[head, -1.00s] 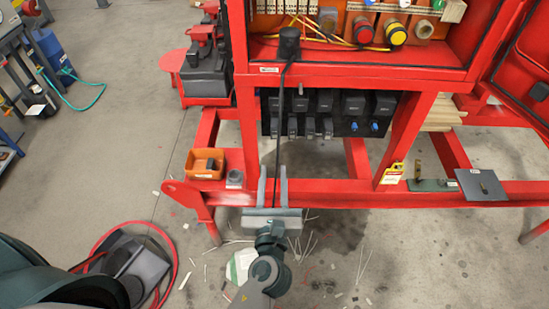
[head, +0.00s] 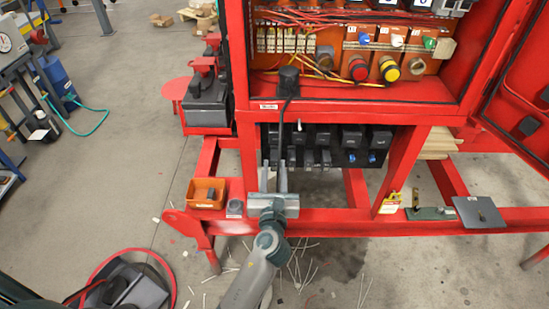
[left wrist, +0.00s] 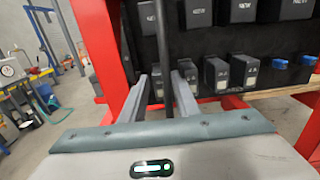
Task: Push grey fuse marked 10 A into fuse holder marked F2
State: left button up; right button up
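My left gripper (head: 274,166) is open and points up at the black panel (head: 352,157) under the red cabinet. It also shows in the left wrist view (left wrist: 160,80), with nothing gripped. A black cable runs down between its fingers in that picture; whether it touches them I cannot tell. Black blocks sit on the panel in two rows: large ones (left wrist: 237,12) above, smaller ones (left wrist: 244,74) below. Their markings are too small to read, so I cannot tell which is F2. A small dark grey piece (head: 211,194) lies in the orange bin (head: 197,202); no 10 A mark is readable. My right gripper is not in view.
The black cable (head: 283,112) hangs from a black plug (head: 288,78) on the cabinet sill. A red beam (head: 340,216) crosses below the panel. Blue knobs (left wrist: 280,64) sit beside the lower blocks.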

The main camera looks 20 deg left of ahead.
aim_at(274, 162)
pick_arm(q)
jog(key=shift+x, duration=1.25)
jog(key=shift+w+a, duration=0.2)
jog(key=shift+w, duration=0.45)
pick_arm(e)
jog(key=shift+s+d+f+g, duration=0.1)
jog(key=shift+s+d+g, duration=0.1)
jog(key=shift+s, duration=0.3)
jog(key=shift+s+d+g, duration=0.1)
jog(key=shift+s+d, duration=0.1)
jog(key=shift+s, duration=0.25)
pick_arm(q)
grip_shut()
jog(key=shift+c, duration=1.6)
grip_release()
grip_shut()
jog(key=shift+s+d+p, duration=0.15)
jog(key=shift+s+p, duration=0.15)
jog(key=shift+s, duration=0.1)
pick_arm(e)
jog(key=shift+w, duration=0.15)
pick_arm(q)
jog(key=shift+v, duration=1.1)
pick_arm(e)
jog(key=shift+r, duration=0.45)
